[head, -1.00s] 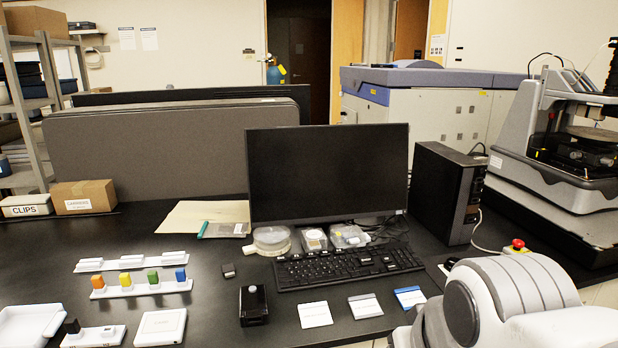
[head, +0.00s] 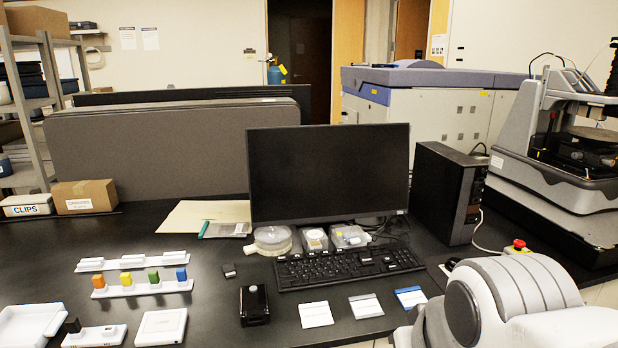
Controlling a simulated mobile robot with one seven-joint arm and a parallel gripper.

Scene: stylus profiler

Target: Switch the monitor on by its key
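The monitor (head: 328,172) stands upright at the middle of the black bench, behind the keyboard. Its screen is dark. Its key is too small to make out, though a tiny light-coloured mark shows at the lower right of its bottom bezel. My arm shows at the lower right, in front of the bench. My gripper is outside the picture, so its opening and what it may hold are hidden.
A red stop button (head: 519,245), small cards (head: 365,306) and a black box (head: 254,305) lie nearer.

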